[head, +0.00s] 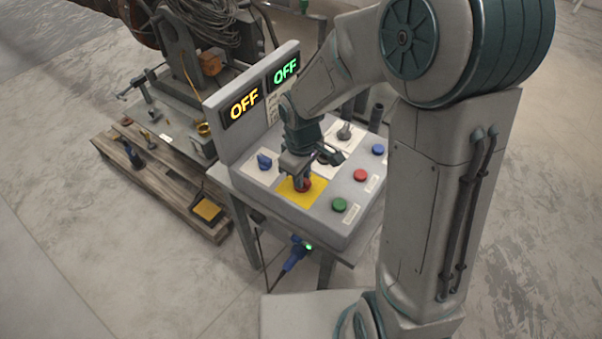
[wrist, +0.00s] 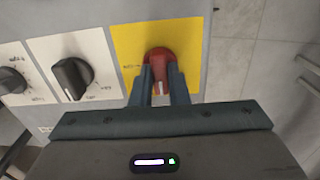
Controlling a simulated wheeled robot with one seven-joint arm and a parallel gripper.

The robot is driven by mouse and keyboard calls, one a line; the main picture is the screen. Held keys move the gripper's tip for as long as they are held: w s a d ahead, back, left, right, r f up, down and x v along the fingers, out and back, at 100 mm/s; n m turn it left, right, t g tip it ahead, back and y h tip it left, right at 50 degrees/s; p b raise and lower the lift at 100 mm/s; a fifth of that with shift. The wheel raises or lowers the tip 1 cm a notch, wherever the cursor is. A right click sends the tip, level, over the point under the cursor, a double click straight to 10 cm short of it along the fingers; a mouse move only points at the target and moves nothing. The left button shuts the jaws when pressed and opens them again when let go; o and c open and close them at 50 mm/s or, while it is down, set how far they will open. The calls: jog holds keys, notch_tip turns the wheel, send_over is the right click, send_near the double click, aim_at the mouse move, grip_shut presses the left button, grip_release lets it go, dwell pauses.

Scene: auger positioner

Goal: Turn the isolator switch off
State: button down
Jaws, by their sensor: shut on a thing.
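The isolator switch is a red rotary knob (wrist: 158,56) on a yellow plate (wrist: 125,38) of the grey control box. In the head view the knob (head: 303,186) shows only in part below my gripper (head: 299,178), above the yellow plate (head: 290,197). In the wrist view the two fingers of my gripper (wrist: 159,84) stand on either side of the knob and are shut on it. A pale mark on the knob points toward my palm. The plate's lettering is too small to read.
The panel's left display (head: 243,103) reads OFF in yellow, its right display (head: 285,70) OFF in green. A wooden pallet (head: 160,190) lies left.

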jog(key=shift+w+r, duration=0.1)
jog(key=shift+w, duration=0.05)
dwell(0.3)
jog(key=c, duration=1.4)
grip_release()
notch_tip(320, 180, up, 14)
jog(key=s+d+m+t, duration=0.3)
jog(key=s+d+m, duration=0.7)
jog(key=s, duration=0.3)
jog(key=shift+d+r, duration=0.25)
jog(key=shift+d, duration=0.55)
